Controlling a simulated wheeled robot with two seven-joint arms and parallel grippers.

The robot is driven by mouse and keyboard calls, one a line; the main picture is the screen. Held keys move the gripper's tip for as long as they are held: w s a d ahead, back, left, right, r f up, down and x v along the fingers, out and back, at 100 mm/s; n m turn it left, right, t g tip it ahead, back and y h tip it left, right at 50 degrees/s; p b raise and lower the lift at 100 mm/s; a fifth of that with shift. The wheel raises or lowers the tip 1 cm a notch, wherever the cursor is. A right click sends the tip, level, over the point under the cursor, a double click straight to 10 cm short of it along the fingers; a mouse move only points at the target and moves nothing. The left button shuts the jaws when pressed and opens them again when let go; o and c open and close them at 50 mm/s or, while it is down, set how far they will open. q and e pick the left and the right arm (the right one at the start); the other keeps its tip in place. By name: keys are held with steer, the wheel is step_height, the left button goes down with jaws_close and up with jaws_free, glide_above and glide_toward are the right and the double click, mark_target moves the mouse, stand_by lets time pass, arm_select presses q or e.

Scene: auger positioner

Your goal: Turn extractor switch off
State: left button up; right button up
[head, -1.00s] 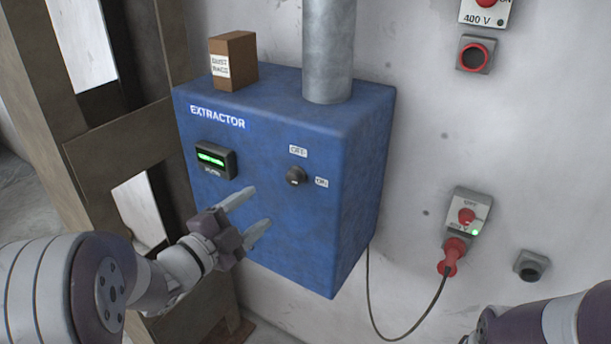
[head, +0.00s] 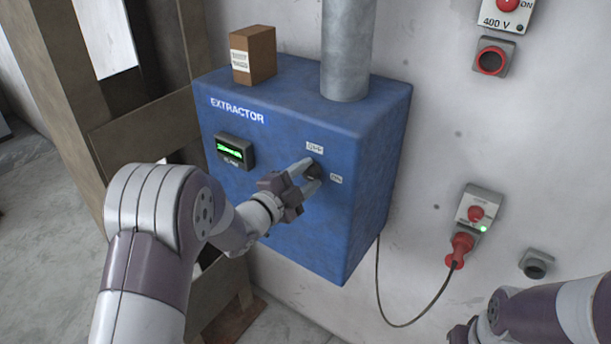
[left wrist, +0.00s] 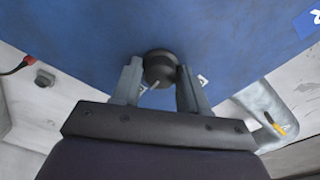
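The blue extractor box (head: 300,225) hangs on the wall, with a dark round switch knob (head: 315,172) on its front. An OFF label (head: 314,148) is above the knob and an ON label (head: 336,179) is to its right. My left gripper (head: 309,174) is at the knob. In the left wrist view the fingers stand open on either side of the knob (left wrist: 160,68), with narrow gaps visible. A pale pointer mark on the knob shows there; the fingers partly hide the knob in the head view.
A green-lit display (head: 235,151) is left of the knob. A small brown box (head: 253,55) and a grey pipe (head: 347,50) are on top. A red plug (head: 460,248) with a hanging cable is at a wall socket on the right. Wooden framing stands left.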

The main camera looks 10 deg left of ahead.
arm_select(q)
steer(key=c, duration=0.5)
steer(key=shift+s, duration=0.15)
steer(key=n+b, duration=0.2)
steer(key=n, duration=0.1)
steer(key=shift+f, duration=0.1)
steer(key=n+b, duration=0.2)
steer(key=n, duration=0.2)
steer(key=shift+a+t+b, duration=0.1)
steer(key=shift+t+b, duration=0.25)
steer(key=shift+t, duration=0.05)
steer(key=n+b, duration=0.1)
steer(key=n, duration=0.5)
steer(key=shift+r, duration=0.2)
steer(key=shift+r+n+t+y, duration=0.15)
steer(key=shift+n+y, duration=0.1)
steer(key=shift+n, duration=1.2)
steer(key=shift+n+t+y, duration=0.15)
steer(key=shift+n+y, duration=0.1)
steer(key=shift+n, duration=1.2)
steer(key=shift+r, duration=0.1)
